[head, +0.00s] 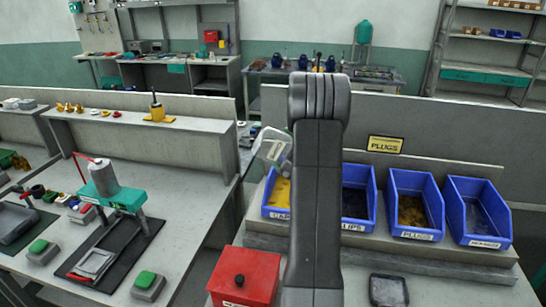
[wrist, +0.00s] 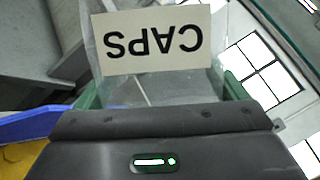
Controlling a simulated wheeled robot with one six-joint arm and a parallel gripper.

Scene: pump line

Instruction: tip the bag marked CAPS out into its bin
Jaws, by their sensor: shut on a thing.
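The clear bag marked CAPS (wrist: 150,85) fills the top middle of the wrist view, with its white label upside down there. My gripper (wrist: 163,93) is shut on it, with a green finger at each side. In the head view the bag (head: 271,148) is tilted, left of my arm and above the blue bin labelled CAPS (head: 276,214). Yellow pieces show inside that bin, and my arm hides its right part. The bin's blue rim (wrist: 40,124) and yellow contents also show at the wrist view's lower left. I cannot tell what is left in the bag.
More blue bins stand in the row to the right, including the PLUGS bin (head: 416,205). A red box (head: 243,277) and a dark tray (head: 388,290) are in front. A low wall with a PLUGS sign (head: 385,144) stands behind. A bench with a green press (head: 120,198) is at left.

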